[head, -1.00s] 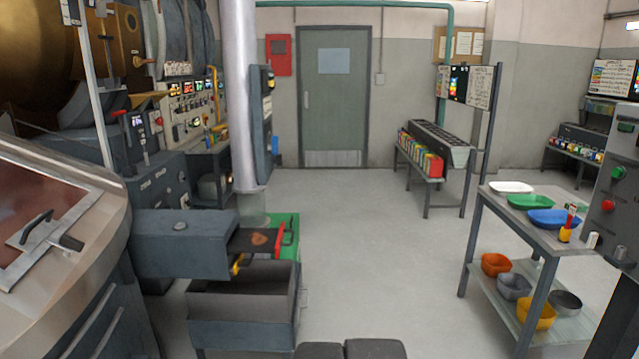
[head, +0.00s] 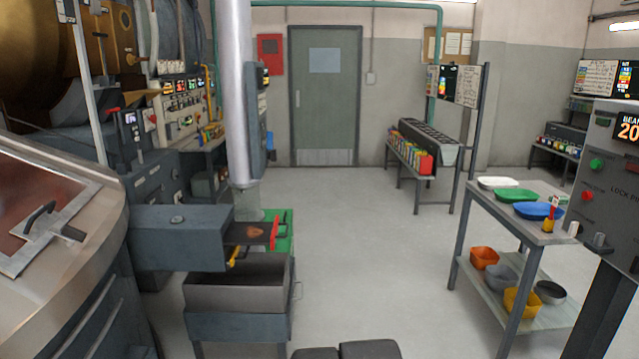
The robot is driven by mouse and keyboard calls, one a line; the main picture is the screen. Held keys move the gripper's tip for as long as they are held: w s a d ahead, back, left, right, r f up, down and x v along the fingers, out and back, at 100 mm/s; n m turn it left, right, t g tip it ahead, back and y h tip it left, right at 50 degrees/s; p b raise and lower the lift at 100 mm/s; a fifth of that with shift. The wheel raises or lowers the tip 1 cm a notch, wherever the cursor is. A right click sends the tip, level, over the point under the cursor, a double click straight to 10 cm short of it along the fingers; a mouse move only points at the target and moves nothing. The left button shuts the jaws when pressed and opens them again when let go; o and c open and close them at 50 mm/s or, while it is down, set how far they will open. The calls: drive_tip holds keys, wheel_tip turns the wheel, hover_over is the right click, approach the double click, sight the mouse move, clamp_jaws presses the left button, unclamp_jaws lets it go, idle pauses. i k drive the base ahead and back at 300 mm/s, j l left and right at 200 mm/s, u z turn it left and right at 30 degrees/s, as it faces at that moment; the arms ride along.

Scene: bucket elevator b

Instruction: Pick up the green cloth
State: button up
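A small green patch (head: 561,200) shows at the right end of the grey metal table (head: 476,198), behind the blue tray (head: 536,211). It may be the green cloth, but it is too small and partly hidden to tell. My gripper is not in view.
A green tray (head: 515,196) and a white tray (head: 497,183) share the tabletop with small bottles. Bowls, including an orange bowl (head: 484,257), stand on its lower shelf. A grey console (head: 610,185) stands close at the right. An open grey bin (head: 235,292) is at left. The middle floor is clear.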

sight(564, 200)
drive_tip(key=z, duration=1.4)
drive_tip(key=u, duration=1.9)
drive_tip(key=z, duration=1.95)
drive_tip(key=i+j+u, duration=0.1)
drive_tip(key=i, duration=0.15)
